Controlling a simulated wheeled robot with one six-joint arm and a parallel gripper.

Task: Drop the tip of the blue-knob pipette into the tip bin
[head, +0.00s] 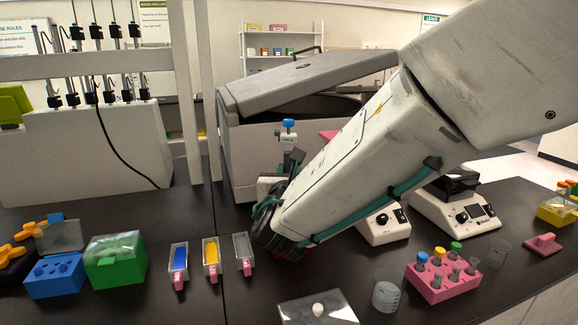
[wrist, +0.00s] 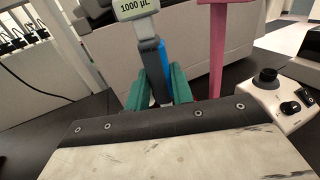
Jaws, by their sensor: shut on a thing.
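The blue-knob pipette (head: 288,125) stands roughly upright in front of the large grey machine in the head view. In the wrist view the pipette (wrist: 150,45) shows a "1000 µL" label and a dark body with a blue part. My gripper (head: 277,187) is shut on it; its green fingers (wrist: 158,88) close around the body in the wrist view. The pipette's lower end and any tip are hidden behind my arm and wrist. I cannot tell surely which thing is the tip bin; a clear round cup (head: 387,297) stands at the front of the bench.
A clear box (head: 318,308) is at the front edge. Coloured reservoirs (head: 211,262) and a green box (head: 116,262) stand left. The grey machine (head: 262,150) stands behind the pipette.

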